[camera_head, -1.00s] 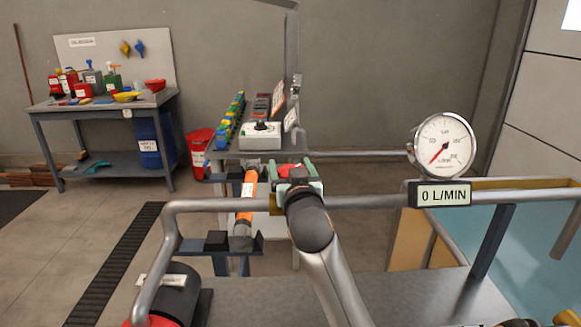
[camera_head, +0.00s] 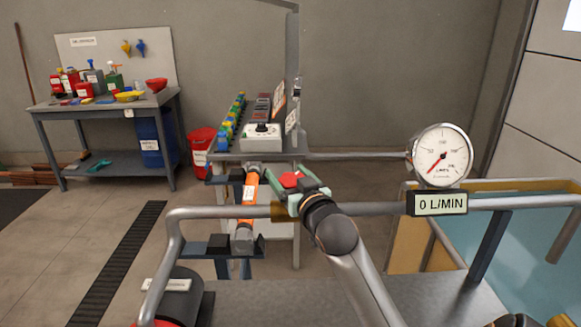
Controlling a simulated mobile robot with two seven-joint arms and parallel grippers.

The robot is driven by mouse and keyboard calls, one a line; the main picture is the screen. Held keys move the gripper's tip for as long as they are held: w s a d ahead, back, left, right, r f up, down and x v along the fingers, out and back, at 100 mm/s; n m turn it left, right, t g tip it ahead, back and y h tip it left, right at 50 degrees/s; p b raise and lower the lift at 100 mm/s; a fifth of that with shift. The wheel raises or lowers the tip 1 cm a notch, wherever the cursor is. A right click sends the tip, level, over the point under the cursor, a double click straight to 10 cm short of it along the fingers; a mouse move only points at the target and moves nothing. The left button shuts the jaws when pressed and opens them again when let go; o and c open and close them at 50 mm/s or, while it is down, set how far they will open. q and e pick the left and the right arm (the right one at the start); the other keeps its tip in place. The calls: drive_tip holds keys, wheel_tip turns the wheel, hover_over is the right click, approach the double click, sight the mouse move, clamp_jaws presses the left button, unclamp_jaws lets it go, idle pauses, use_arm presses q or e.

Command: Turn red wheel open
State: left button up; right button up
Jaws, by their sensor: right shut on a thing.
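The red wheel (camera_head: 290,180) sits above the grey pipe near the middle of the head view. Only a small red part shows between the fingers; the rest is hidden. My right gripper (camera_head: 288,181), with pale green fingers, is around the wheel and shut on it, turned so that it points up and to the left. A brass-coloured valve body (camera_head: 285,212) shows on the pipe below it. The round gauge (camera_head: 441,156) has its red needle at the low end, and the display (camera_head: 440,202) reads 0 L/MIN. My left gripper is not in view.
The grey pipe (camera_head: 385,204) runs across the front. An orange filter tube (camera_head: 249,188) stands just left of the gripper. A control box (camera_head: 262,137) is behind. A tank with blue water (camera_head: 535,240) is at right. A workbench (camera_head: 105,104) stands at far left.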

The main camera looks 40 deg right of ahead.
drive_tip(key=n+y, duration=0.1)
drive_tip(key=n+y+p, duration=0.1)
drive_tip(key=y, duration=0.1)
drive_tip(key=shift+a+r+t+y, duration=0.2)
drive_tip(key=shift+t+y, duration=0.1)
drive_tip(key=shift+t, duration=0.1)
drive_tip(key=shift+a+f+n+y, duration=0.1)
drive_tip(key=shift+a+n+y, duration=0.15)
drive_tip(key=shift+n+y, duration=0.75)
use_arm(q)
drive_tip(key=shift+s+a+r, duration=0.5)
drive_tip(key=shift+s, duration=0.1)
use_arm(e)
drive_tip(key=shift+a+n+y, duration=0.1)
drive_tip(key=shift+n+y, duration=0.2)
drive_tip(key=shift+y, duration=0.3)
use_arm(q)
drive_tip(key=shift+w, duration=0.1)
use_arm(e)
drive_tip(key=shift+a+n+y, duration=0.1)
drive_tip(key=shift+n+y, duration=0.2)
drive_tip(key=shift+y, duration=0.3)
drive_tip(key=o, duration=1.2)
drive_tip(key=shift+w, duration=0.1)
drive_tip(key=shift+f, duration=0.1)
